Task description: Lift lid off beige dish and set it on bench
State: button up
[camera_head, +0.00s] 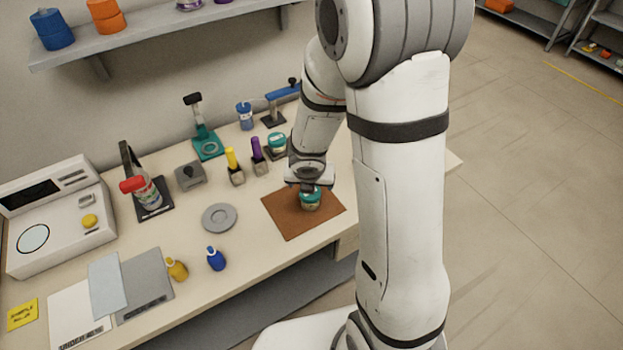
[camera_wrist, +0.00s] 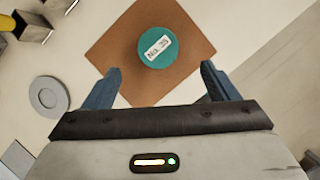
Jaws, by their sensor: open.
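A round dish with a teal lid (camera_head: 309,198) sits on a brown mat (camera_head: 283,222) on the bench. In the wrist view, the teal lid (camera_wrist: 160,57) carries a white label reading "No. 35"; it hides the dish body below, so I cannot confirm a beige colour. My gripper (camera_wrist: 160,68) is open, its two blue-grey fingers apart to the left and right, just short of the lid in the picture. In the head view my gripper (camera_head: 308,186) is right above the lid, partly hidden by my wrist. I cannot tell whether it touches.
A second teal-lidded jar (camera_head: 277,143) stands behind the mat. Yellow (camera_head: 232,160) and purple (camera_head: 257,150) items stand in holders nearby. A grey disc (camera_head: 219,217) lies left of the mat, with bare bench (camera_head: 240,190) between.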

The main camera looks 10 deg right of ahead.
aim_at(309, 200)
jog(key=f+b, duration=0.1)
jog(key=f, duration=0.2)
jog(key=shift+w+n+b, duration=0.3)
jog(key=shift+w+b, duration=0.1)
jog(key=b+x, duration=0.2)
jog(key=x, duration=0.1)
jog(key=b+x, duration=0.1)
jog(key=x, duration=0.1)
jog(key=shift+w, duration=0.3)
jog(key=shift+r, duration=0.1)
jog(key=shift+c, duration=0.4)
jog(key=c, duration=1)
